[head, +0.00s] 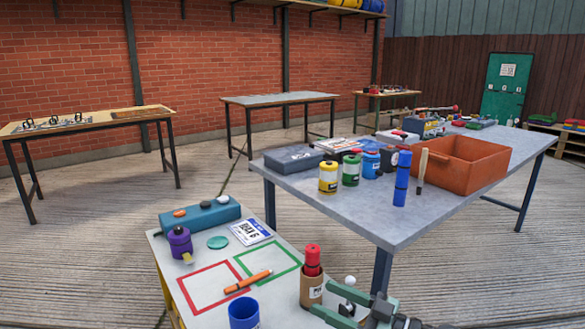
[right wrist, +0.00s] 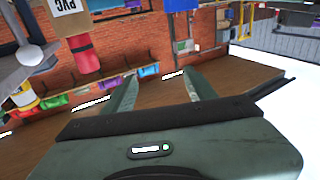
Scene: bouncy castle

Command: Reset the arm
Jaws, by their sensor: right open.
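My right gripper (head: 322,298) comes in at the bottom right of the head view, beside the small table's right edge. It points left, close to a brown cup (head: 312,290) with a red-capped item (head: 312,260) in it; I cannot tell whether they touch. In the right wrist view the gripper (right wrist: 156,88) has its two grey-green fingers apart, with nothing held between them. A dark item with a white ball top (head: 350,281) shows near the fingers; its base is partly hidden. My left gripper is not in view.
The small table (head: 180,289) holds an orange marker (head: 248,281), a blue cup (head: 244,314), a purple jar (head: 180,241) and a teal box (head: 200,214). A grey table (head: 338,196) behind holds jars, a blue cylinder (head: 402,178) and an orange bin (head: 455,163). Open floor lies left.

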